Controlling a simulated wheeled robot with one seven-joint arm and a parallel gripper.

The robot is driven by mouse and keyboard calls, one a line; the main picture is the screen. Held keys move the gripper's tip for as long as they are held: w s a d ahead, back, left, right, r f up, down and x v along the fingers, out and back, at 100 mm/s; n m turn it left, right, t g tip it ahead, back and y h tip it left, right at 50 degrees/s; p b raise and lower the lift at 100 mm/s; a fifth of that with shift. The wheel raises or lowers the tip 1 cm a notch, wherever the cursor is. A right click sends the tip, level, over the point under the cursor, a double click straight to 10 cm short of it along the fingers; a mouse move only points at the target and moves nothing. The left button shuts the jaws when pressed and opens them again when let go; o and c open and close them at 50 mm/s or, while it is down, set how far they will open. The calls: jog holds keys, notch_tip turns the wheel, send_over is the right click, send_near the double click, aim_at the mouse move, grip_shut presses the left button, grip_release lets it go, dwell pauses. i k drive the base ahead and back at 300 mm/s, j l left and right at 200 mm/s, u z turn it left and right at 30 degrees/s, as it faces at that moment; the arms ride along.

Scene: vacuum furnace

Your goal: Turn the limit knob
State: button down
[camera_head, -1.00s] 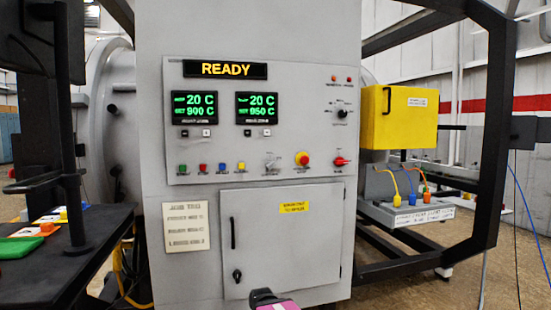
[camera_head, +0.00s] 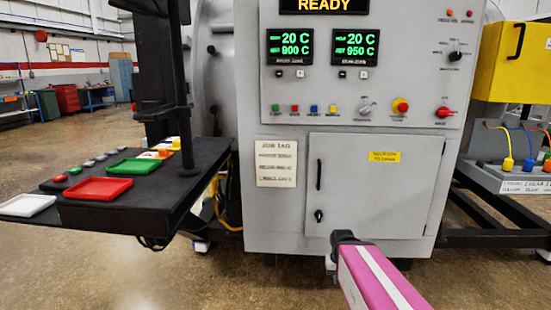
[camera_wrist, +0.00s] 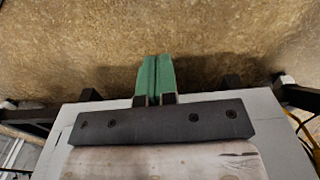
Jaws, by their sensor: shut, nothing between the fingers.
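The grey furnace control panel (camera_head: 385,92) is at the upper right of the head view. A black knob (camera_head: 455,56) with marks around it sits at its upper right. Lower on the panel are a grey knob (camera_head: 367,107) and a red knob (camera_head: 444,112). The labels are too small to read, so I cannot tell which is the limit knob. My gripper shows in the wrist view, its two green fingers (camera_wrist: 154,76) shut together, with nothing between them and the brown floor beyond. No knob shows in the wrist view. My pink arm is low in front of the cabinet, clear of the knobs.
A red mushroom button (camera_head: 401,106) sits between the lower knobs. A closed cabinet door (camera_head: 365,190) is below the panel. A black table (camera_head: 120,213) with coloured trays juts out at left. A yellow box (camera_head: 519,62) is at right. Open floor lies at lower left.

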aim_at(455, 56)
jog(key=i+l+z, duration=0.2)
jog(key=z, duration=0.2)
jog(key=i+j+z, duration=0.15)
jog(key=z, duration=0.3)
jog(key=i+j+z, duration=0.1)
jog(key=j+z, duration=0.3)
